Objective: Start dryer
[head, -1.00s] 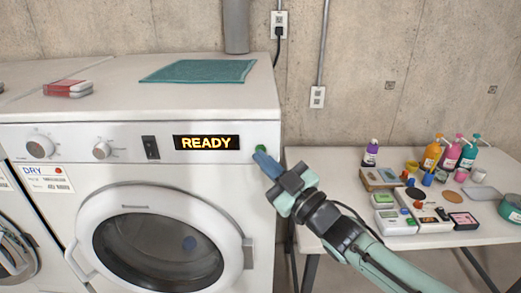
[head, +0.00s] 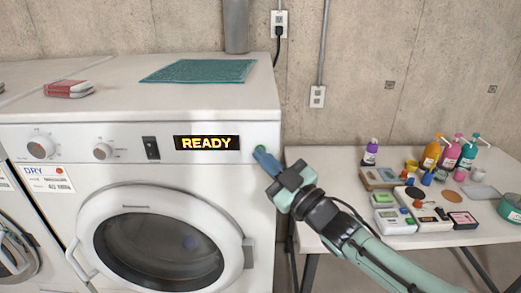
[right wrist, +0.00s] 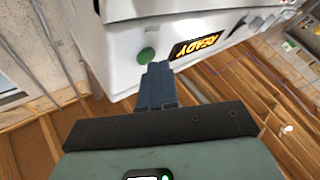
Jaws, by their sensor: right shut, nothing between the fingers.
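The white dryer (head: 215,165) stands at the left in the head view, with its round door (head: 160,245) closed. Its display (head: 207,143) reads READY in yellow letters. My left gripper is not in view.
A teal cloth (head: 200,71) and a red-and-white item (head: 68,89) lie on the dryer top. A white table (head: 345,232) to the right holds bottles, small boxes and devices. A concrete wall (head: 420,60) closes off the back.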

